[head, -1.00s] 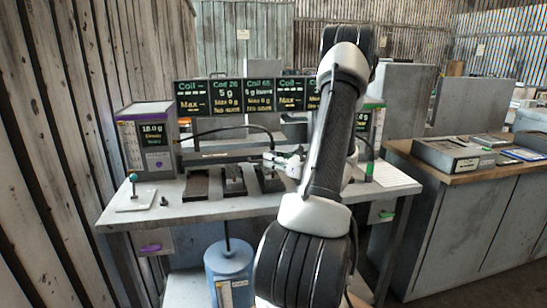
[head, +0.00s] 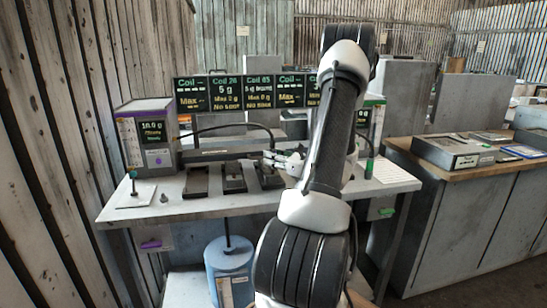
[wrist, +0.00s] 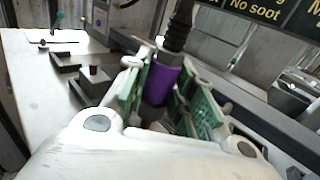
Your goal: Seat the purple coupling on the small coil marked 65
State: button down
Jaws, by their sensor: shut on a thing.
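The purple coupling (wrist: 162,82) is upright between the green-padded fingers of my gripper (wrist: 160,95) in the wrist view. A black ribbed hose end rises from its top. My gripper is shut on it. In the head view my gripper (head: 285,160) is over the back of the bench, at the right end of a row of dark coil bases; the coupling is too small to make out there. The panel reading Coil 65 (head: 258,92) hangs above the row. The base under it (head: 270,178) is partly hidden by my gripper. I cannot tell whether the coupling touches a coil.
A black hose (head: 235,127) arches over the bench. A box with a display (head: 148,135) stands at the left, by a small green-knobbed stand (head: 133,188). Dark bases (wrist: 92,90) lie left of my gripper in the wrist view. The bench's front strip is clear.

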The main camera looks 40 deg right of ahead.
jog(key=shift+f, duration=1.15)
jog(key=c, duration=1.1)
grip_release()
jog(key=s, duration=0.4)
jog(key=s+d, duration=0.1)
jog(key=s, duration=0.3)
jog(key=s+d, duration=0.1)
jog(key=s, duration=0.3)
